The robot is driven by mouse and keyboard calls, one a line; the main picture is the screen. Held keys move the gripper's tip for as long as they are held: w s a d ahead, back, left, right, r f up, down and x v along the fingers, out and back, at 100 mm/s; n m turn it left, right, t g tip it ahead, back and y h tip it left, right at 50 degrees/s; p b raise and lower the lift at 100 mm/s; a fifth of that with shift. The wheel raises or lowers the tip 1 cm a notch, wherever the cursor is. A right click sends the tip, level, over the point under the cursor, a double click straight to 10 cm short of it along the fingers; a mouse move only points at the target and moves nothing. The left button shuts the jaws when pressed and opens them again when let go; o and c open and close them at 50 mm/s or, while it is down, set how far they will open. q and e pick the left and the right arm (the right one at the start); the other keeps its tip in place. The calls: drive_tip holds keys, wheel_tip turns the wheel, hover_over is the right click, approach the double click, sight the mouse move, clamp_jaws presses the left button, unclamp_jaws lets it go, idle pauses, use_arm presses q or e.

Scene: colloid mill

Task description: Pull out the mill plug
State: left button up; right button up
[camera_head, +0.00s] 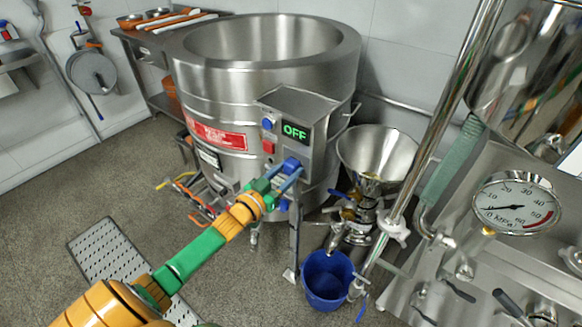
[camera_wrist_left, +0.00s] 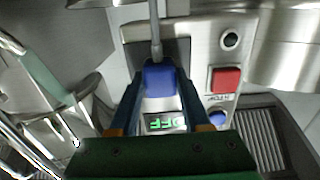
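The blue mill plug (camera_head: 291,165) sits at the lower part of the steel control box (camera_head: 292,101) on the mill's side. In the left wrist view the plug (camera_wrist_left: 160,80) shows with a grey cable running from it. My left gripper (camera_head: 283,175) reaches it from the lower left. Its two fingers (camera_wrist_left: 160,88) lie along both sides of the plug, and their tips appear to touch it. How deep the plug sits in its socket is hidden. The display (camera_head: 295,131) reads OFF. My right gripper is not in view.
Next to the display are a blue button (camera_head: 267,124) and a red button (camera_head: 268,147). A steel funnel (camera_head: 378,155) and a blue bucket (camera_head: 327,277) stand to the right. A pressure gauge (camera_head: 515,204) is at far right. Open floor (camera_head: 60,190) lies to the left.

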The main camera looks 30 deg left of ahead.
use_arm(q)
clamp_jaws()
drive_tip(key=shift+s, duration=0.1)
drive_tip(key=shift+s+a+p, duration=0.15)
drive_tip(key=shift+s+p, duration=0.8)
drive_tip(key=shift+s, duration=0.3)
drive_tip(key=shift+s+a+p, duration=0.1)
drive_tip(key=shift+s+p, duration=0.7)
drive_tip(key=shift+s, duration=0.85)
